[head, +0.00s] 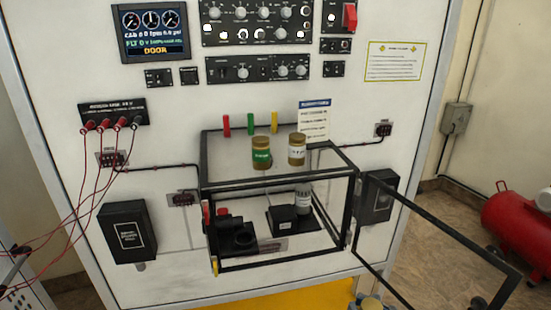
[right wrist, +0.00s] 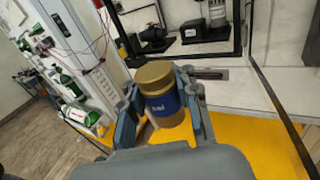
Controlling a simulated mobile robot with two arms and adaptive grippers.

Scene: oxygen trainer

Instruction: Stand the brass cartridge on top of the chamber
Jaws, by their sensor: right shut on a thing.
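The chamber is a clear box with a black frame (head: 275,183) on the front of the white panel; its glass door (head: 440,235) stands swung open to the right. My right gripper (right wrist: 158,92) is shut on a brass cartridge (right wrist: 163,107) with a blue label, its fingers on either side. In the head view only a small part of this gripper (head: 370,301) shows at the bottom edge, below and in front of the chamber. My left gripper is not in view.
A green-labelled cartridge (head: 261,155) and a white-labelled cartridge (head: 297,150) stand on the chamber top, with free room to their left and right. Dark devices (head: 283,220) sit inside. Red cables (head: 85,165) hang at left.

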